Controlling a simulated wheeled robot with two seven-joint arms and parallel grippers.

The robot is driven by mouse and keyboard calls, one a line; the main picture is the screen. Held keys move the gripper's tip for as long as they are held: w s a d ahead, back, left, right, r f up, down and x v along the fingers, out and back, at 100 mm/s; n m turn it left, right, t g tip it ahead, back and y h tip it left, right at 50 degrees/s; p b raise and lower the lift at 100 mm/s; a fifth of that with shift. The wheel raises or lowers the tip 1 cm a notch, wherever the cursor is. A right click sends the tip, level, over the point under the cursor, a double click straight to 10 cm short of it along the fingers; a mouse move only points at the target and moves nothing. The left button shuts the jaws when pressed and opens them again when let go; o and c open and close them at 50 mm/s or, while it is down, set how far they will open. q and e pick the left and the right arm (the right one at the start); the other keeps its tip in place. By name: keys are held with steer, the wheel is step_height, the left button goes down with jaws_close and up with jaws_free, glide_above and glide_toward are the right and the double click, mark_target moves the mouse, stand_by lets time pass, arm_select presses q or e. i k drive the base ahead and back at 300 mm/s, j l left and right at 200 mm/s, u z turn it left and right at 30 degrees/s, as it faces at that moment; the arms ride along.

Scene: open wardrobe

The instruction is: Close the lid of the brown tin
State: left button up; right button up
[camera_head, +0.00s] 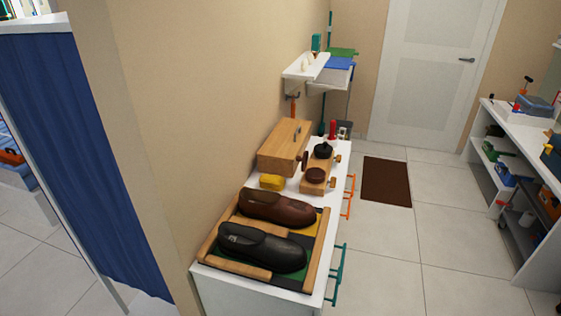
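A small round brown object (315,175), which looks like the brown tin, sits toward the right side of the white cabinet top, beside the wooden box. It is small in view, and I cannot tell how its lid stands. A round black object (322,151), perhaps a second tin, is just behind it, on or beside a light wooden piece. Neither of my grippers is in the head view.
A wooden box (285,146) and yellow block (272,182) stand near the wall. A brown shoe (277,208) and black shoe (262,247) lie on a wood-framed tray (317,262) at the front. Orange and teal handles stick out rightward. The tiled floor (380,265) beside the cabinet is clear.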

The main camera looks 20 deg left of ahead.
mark_target(304, 160)
steer(key=j+z, duration=0.1)
steer(key=j, duration=0.65)
steer(key=k+j+z, duration=0.1)
steer(key=j, duration=0.65)
steer(key=k+j+z, duration=0.1)
steer(key=j, duration=0.6)
